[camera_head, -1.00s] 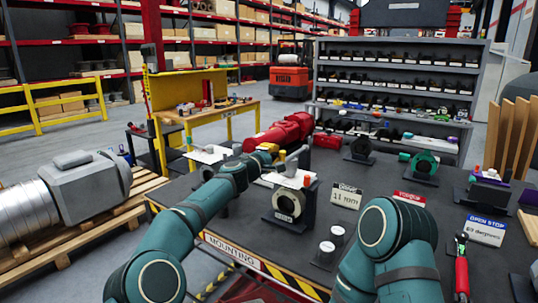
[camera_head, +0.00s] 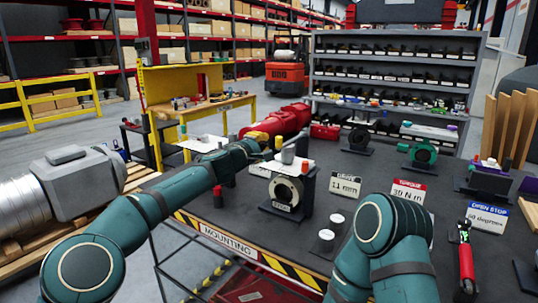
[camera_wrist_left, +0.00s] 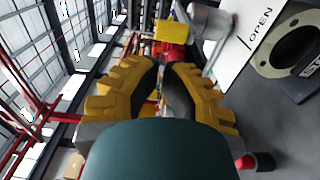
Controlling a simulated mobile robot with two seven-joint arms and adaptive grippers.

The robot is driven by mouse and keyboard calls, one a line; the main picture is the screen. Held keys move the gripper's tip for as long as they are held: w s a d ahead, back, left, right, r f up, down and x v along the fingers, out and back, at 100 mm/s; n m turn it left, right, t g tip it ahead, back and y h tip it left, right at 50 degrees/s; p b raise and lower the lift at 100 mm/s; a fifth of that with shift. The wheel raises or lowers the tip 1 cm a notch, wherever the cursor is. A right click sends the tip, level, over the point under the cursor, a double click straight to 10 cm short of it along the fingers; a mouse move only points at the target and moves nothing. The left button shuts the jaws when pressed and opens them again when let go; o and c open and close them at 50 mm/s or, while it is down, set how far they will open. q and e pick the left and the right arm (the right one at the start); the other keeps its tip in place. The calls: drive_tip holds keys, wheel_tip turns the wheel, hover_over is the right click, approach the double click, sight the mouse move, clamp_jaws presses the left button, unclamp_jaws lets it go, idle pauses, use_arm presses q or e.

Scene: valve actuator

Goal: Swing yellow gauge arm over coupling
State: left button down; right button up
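The coupling, a pale ring in a black block (camera_head: 285,190), stands on the dark table. Above and behind it are a short yellow upright piece (camera_head: 278,143), which looks like the gauge arm, and a grey cylinder (camera_head: 288,156). In the left wrist view a yellow block (camera_wrist_left: 170,30) shows beyond the fingertips, next to a grey cylinder (camera_wrist_left: 210,20). My left gripper (camera_head: 263,138) is just left of the yellow piece, apart from it as far as I can tell. In the wrist view its fingers (camera_wrist_left: 162,68) have a narrow empty gap. My right gripper is out of view.
A red actuator (camera_head: 290,118) lies behind my left gripper. A small red-capped post (camera_head: 218,196) stands left of the coupling, and white-topped cylinders (camera_head: 331,228) stand at its front right. A white plate marked OPEN (camera_wrist_left: 250,40) is beside the coupling. Signs (camera_head: 345,187) stand to the right.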

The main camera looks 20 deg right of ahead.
use_arm(q)
drive_tip(key=shift+s, duration=3)
drive_tip(key=s+f+m+g, duration=0.1)
drive_tip(key=s+f, duration=0.1)
drive_tip(key=f, duration=0.4)
drive_tip(key=s+f+m+g+y, duration=0.1)
drive_tip(key=s+f+m, duration=0.1)
drive_tip(key=f, duration=0.4)
drive_tip(key=s+f+m+g+y, duration=0.1)
drive_tip(key=s+f, duration=0.1)
drive_tip(key=f, duration=0.4)
drive_tip(key=shift+s+d+f+g, duration=0.25)
drive_tip(key=shift+s+g, duration=0.05)
drive_tip(key=shift+s, duration=0.1)
drive_tip(key=s+a+f+m+g+y, duration=0.1)
drive_tip(key=s+a+f+g+y, duration=0.1)
drive_tip(key=s+a+f, duration=0.5)
drive_tip(key=s+a+f+m+g+y, duration=0.1)
drive_tip(key=s+a+f, duration=0.3)
drive_tip(key=f, duration=0.5)
drive_tip(key=s+a+f+m+g+y, duration=0.1)
drive_tip(key=s+a+f+g+y, duration=0.1)
drive_tip(key=s+a+f, duration=0.55)
drive_tip(key=s+a+f+g+y, duration=0.2)
drive_tip(key=s+a+f, duration=0.4)
drive_tip(key=s+a, duration=0.4)
drive_tip(key=shift+s+a+f, duration=0.15)
drive_tip(key=shift+s+f, duration=0.2)
drive_tip(key=shift+s, duration=0.7)
